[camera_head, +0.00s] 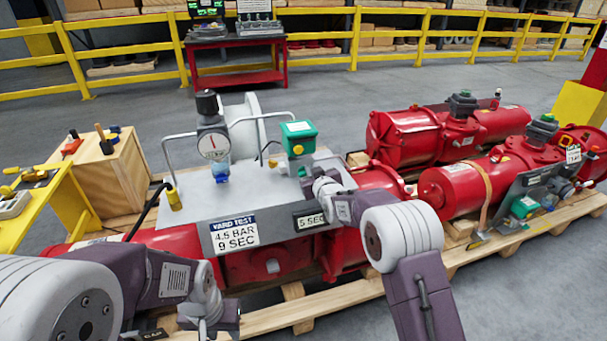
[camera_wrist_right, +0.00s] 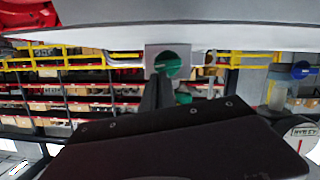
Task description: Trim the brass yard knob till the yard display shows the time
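A green box (camera_head: 299,133) stands on the grey panel, with a brass-yellow knob (camera_head: 298,150) on its front. The display (camera_head: 311,220) on the panel's front edge reads "5 SEC". A placard (camera_head: 234,233) beside it reads "YARD TEST 4.5 BAR 9 SEC". My right gripper (camera_head: 311,179) is just below the green box; its fingers are largely hidden, and contact with the knob cannot be told. A dark finger part (camera_wrist_right: 158,95) shows in the right wrist view, but no clear gap. My left gripper (camera_head: 212,318) is low in front of the red actuator, its opening unclear.
A round gauge (camera_head: 214,145) with a black-topped regulator stands on the panel, left of the green box. A yellow-tipped black cable (camera_head: 173,198) lies at the panel's left end. More red actuators (camera_head: 465,190) sit on the pallet to the right. A wooden box (camera_head: 112,170) stands left.

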